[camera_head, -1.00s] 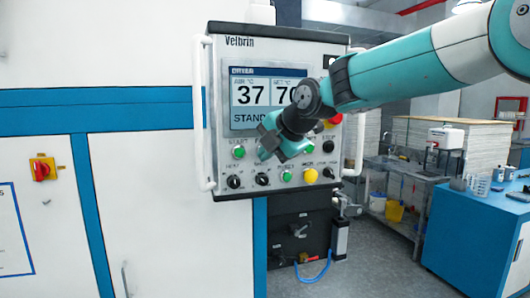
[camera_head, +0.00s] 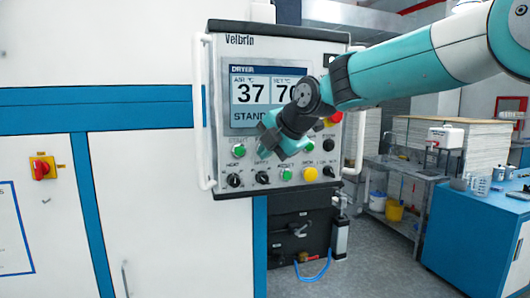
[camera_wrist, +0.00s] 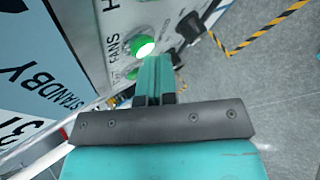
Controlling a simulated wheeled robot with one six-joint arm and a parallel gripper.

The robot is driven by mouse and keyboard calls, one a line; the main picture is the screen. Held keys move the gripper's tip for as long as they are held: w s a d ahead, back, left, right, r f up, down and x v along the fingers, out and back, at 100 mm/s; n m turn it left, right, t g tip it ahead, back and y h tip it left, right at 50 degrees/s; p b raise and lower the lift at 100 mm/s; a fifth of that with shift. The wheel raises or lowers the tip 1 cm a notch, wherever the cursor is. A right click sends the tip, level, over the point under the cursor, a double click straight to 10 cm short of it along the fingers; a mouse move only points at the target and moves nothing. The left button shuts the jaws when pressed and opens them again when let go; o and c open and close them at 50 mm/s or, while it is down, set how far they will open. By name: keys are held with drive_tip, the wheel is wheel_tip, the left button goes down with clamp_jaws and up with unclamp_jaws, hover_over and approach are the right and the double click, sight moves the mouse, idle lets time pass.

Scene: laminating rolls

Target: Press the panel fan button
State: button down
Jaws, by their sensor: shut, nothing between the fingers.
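The control panel (camera_head: 216,100) carries a row of buttons below its display. In the wrist view a green button (camera_wrist: 139,45) with a bright face sits beside the printed word FANS. My gripper (camera_wrist: 154,68) is shut and empty, its tips just below this button in that view. I cannot tell whether they touch it. In the head view my gripper (camera_head: 290,147) is in front of the button row and hides part of it. A green button (camera_head: 310,147) shows at its right edge.
A green start button (camera_head: 239,149) is to the left. Black knobs, a green button (camera_head: 287,175) and a yellow button (camera_head: 310,174) form the row below. A red button (camera_head: 335,118) is at the upper right. White handles (camera_head: 201,115) flank the panel.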

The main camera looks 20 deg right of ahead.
drive_tip(key=shift+s+b, duration=0.3)
drive_tip(key=shift+s, duration=0.3)
drive_tip(key=shift+s+b, duration=1.55)
drive_tip(key=shift+s, duration=0.95)
drive_tip(key=s+a+f+m+g+b, duration=0.1)
drive_tip(key=s+f+m+g, duration=0.3)
drive_tip(key=s+f+m, duration=0.5)
drive_tip(key=s+a+f+m+g+b, duration=0.2)
drive_tip(key=s+f+m+g, duration=0.3)
drive_tip(key=s, duration=1.4)
wheel_tip(320, 180, down, 8)
drive_tip(key=a+m, duration=0.1)
drive_tip(key=m, duration=0.3)
drive_tip(key=shift+s+f, duration=0.15)
drive_tip(key=shift+s, duration=0.25)
